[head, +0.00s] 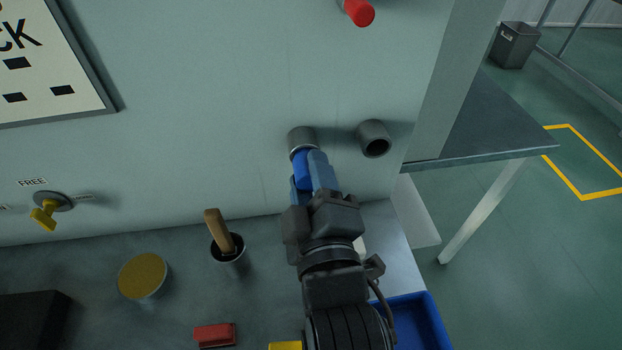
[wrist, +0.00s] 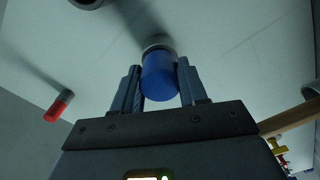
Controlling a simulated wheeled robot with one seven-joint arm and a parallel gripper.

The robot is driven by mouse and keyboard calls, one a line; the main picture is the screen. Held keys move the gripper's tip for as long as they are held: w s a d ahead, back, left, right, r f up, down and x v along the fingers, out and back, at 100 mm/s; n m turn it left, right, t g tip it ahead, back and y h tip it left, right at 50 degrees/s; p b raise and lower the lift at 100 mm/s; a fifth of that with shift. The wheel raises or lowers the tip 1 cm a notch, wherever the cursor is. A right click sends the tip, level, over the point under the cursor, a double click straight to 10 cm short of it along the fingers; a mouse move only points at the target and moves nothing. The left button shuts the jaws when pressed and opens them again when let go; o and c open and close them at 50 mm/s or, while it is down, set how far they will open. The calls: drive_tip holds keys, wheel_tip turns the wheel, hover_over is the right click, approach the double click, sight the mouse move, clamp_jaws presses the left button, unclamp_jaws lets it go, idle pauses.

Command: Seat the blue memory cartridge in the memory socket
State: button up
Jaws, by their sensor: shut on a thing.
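The blue memory cartridge (head: 301,165) is a blue cylinder between the fingers of my gripper (head: 308,174). My gripper is shut on it in front of the panel; the cartridge also shows in the wrist view (wrist: 160,78). The cartridge's far end meets the mouth of the left grey round socket (head: 301,137), whose pale rim shows in the wrist view (wrist: 157,43). I cannot tell how deep it sits inside. A second grey socket (head: 374,138) to the right is empty. No label shows which one is the memory socket.
A red peg (head: 358,12) sticks out of the panel above. A yellow knob (head: 45,213) is at the left. On the bench are a cup with a wooden handle (head: 228,250), a round yellow-topped object (head: 143,275), a red block (head: 215,334) and a blue tray (head: 425,318).

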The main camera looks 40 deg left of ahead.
drive_tip(key=shift+w+a, duration=0.25)
drive_tip(key=shift+a, duration=0.1)
drive_tip(key=o, duration=1.2)
drive_tip(key=shift+o, duration=0.2)
drive_tip(key=b+v, duration=0.1)
drive_tip(key=v, duration=0.6)
drive_tip(key=shift+s+d, duration=0.25)
drive_tip(key=shift+d, duration=0.05)
drive_tip(key=shift+d+f, duration=0.1)
